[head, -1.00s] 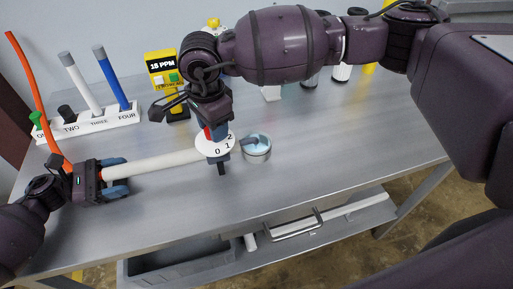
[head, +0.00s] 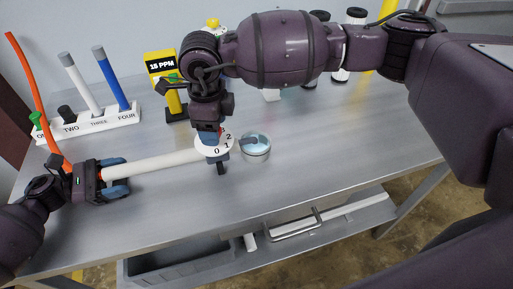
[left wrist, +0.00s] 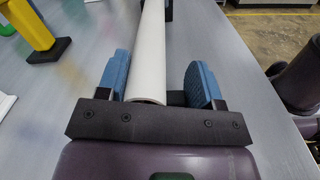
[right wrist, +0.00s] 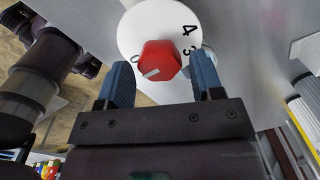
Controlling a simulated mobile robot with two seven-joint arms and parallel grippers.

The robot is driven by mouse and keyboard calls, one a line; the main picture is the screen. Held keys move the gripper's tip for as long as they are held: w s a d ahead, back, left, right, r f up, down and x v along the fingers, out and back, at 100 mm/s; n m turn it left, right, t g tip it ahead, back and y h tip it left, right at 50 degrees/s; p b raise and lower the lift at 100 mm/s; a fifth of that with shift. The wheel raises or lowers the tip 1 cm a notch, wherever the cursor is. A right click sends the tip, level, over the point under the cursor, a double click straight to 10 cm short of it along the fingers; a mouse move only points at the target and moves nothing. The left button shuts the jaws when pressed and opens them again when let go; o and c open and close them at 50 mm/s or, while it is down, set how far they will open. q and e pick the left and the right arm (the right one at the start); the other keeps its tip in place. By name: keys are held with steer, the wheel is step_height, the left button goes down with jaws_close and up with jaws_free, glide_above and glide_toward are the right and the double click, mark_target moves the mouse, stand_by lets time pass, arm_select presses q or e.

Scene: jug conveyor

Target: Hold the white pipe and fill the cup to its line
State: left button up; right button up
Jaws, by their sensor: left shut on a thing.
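My left gripper (head: 115,180) is shut on the white pipe (head: 165,162), which also runs between the blue fingers in the left wrist view (left wrist: 149,50). The pipe ends at a valve with a white numbered dial (head: 214,150). A red knob (right wrist: 158,60) sits on the dial. My right gripper (right wrist: 157,85) is open, with a finger on either side of the knob and gaps visible. The cup (head: 257,156) stands just right of the dial with pale blue liquid in it; the spout (head: 247,141) is over it. I cannot make out the cup's line.
A yellow meter reading 15 PPM (head: 162,66) stands behind the dial. A white rack (head: 100,124) with coloured tubes is at the back left. An orange hose (head: 30,85) rises at the left. The table front is clear.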

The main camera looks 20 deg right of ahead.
arm_select(q)
steer(key=shift+s+a+f, duration=0.1)
steer(key=shift+f, duration=0.3)
arm_select(e)
steer(key=shift+o, duration=0.7)
steer(key=shift+a+f, duration=0.1)
steer(key=shift+f, duration=0.05)
step_height(320, 180, up, 12)
steer(key=shift+s, duration=0.25)
stand_by(0.7)
arm_select(q)
steer(key=o, duration=1.5)
steer(key=shift+r, duration=0.1)
steer(key=shift+o, duration=0.2)
steer(key=a, duration=1.2)
steer(key=shift+r, duration=0.1)
arm_select(e)
steer(key=shift+w, duration=0.1)
